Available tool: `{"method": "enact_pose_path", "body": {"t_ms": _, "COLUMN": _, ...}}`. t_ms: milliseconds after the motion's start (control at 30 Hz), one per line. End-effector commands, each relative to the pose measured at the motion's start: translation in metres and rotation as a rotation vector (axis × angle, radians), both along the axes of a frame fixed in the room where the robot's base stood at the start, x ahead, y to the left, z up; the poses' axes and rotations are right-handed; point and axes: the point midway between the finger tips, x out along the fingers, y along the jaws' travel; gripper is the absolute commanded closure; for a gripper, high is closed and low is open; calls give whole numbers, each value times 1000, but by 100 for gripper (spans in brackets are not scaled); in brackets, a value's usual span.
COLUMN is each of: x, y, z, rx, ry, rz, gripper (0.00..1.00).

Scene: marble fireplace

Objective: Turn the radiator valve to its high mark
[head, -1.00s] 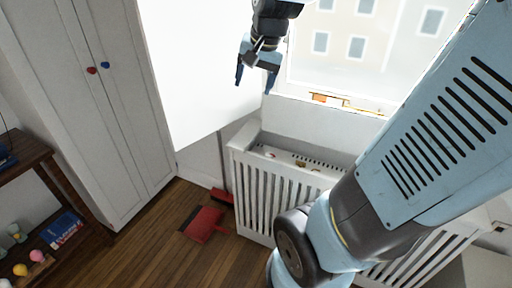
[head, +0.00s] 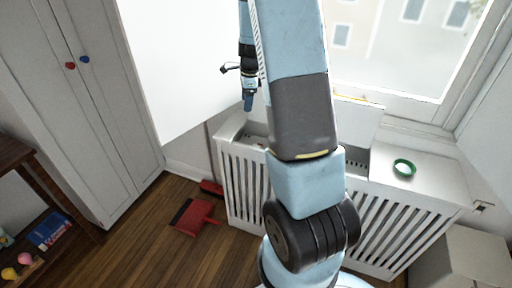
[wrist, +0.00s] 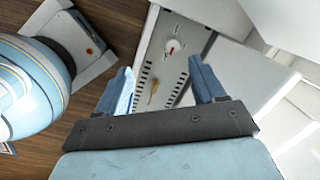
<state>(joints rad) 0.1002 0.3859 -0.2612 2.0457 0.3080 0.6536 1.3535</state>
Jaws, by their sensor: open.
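In the wrist view, a round pale dial with a red pointer (wrist: 172,47) sits on a white panel in the radiator cover's opening; it looks like the valve. Its marks are too small to read. A small brass-coloured piece (wrist: 154,91) lies nearer, beside slotted rows. My gripper (wrist: 160,65) is open and empty, its two blue fingers apart above the opening. The dial shows beyond the fingertips, between them, not touched. In the head view my gripper (head: 249,101) hangs above the left part of the white radiator cover (head: 240,185); my arm hides the valve there.
A raised white flap (head: 350,117) stands behind the opening, under the window. A red dustpan (head: 193,216) lies on the floor. A tall cupboard (head: 95,110) stands left.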

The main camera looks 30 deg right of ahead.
Motion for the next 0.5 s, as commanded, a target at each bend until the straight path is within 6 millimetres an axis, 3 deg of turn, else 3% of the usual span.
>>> {"method": "enact_pose_path", "body": {"t_ms": 100, "x": 11, "y": -19, "z": -41, "rx": 2, "ry": 45, "rz": -149, "gripper": 31}}
{"method": "enact_pose_path", "body": {"t_ms": 300, "x": 22, "y": -47, "z": -98, "rx": -8, "ry": 97, "rz": -369, "gripper": 31}}
{"method": "enact_pose_path", "body": {"t_ms": 500, "x": 25, "y": -63, "z": -131, "rx": -19, "ry": 121, "rz": -493, "gripper": 31}}
